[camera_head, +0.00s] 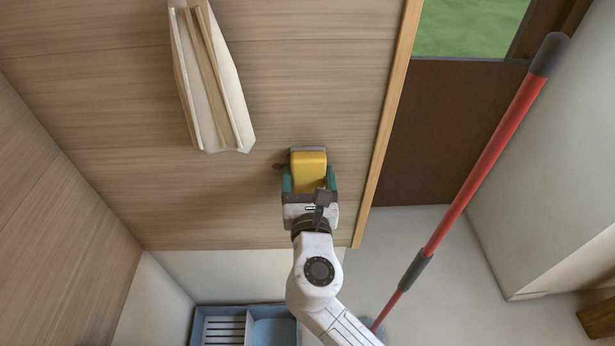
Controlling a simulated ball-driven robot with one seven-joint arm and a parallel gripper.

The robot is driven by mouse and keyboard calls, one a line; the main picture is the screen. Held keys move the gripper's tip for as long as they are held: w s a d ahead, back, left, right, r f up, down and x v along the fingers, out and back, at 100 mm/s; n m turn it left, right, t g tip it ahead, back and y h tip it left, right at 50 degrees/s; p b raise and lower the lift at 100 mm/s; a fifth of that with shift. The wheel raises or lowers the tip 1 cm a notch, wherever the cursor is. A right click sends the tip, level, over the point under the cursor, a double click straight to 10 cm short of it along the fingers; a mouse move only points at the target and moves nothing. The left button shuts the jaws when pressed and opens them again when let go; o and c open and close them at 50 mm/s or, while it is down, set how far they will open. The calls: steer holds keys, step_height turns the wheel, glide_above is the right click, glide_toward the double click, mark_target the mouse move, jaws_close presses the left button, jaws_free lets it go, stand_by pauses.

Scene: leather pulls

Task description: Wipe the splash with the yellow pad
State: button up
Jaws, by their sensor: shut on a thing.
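My gripper (308,181) is shut on the yellow pad (308,168), its two teal fingers on either side of the pad. A grey layer shows along the pad's far edge. The pad is over the wooden surface (320,90), near its right edge. I cannot tell for sure whether the pad touches the surface.
A white holder with wooden slats (212,85) is at the upper left on the wooden surface. A red pole (480,155) leans at the right. A blue-grey tray (245,310) is below. The surface above the pad is clear.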

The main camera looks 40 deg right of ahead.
mark_target(286, 157)
steer(key=shift+w+a+r, duration=0.1)
steer(key=shift+w+a, duration=0.75)
steer(key=shift+a, duration=0.35)
steer(key=shift+w+a+f, duration=0.1)
steer(key=shift+w+a, duration=0.8)
steer(key=shift+a, duration=0.25)
steer(key=shift+w+a+r, duration=0.1)
steer(key=shift+w+a, duration=0.75)
steer(key=shift+a, duration=0.35)
steer(key=shift+r+p, duration=1.4)
steer(key=shift+p, duration=0.25)
steer(key=shift+s+d+f+p, duration=0.1)
steer(key=shift+s+d+p, duration=0.2)
steer(key=shift+s+d, duration=0.5)
steer(key=shift+s+d+p, duration=0.25)
steer(key=shift+s+d, duration=0.25)
steer(key=shift+d, duration=0.5)
steer(key=shift+s+d, duration=0.6)
steer(key=shift+d, duration=0.35)
steer(key=shift+s+d, duration=0.6)
steer(key=shift+d, duration=0.3)
steer(key=shift+s+a, duration=0.2)
steer(key=shift+s, duration=0.3)
steer(key=shift+v, duration=2.5)
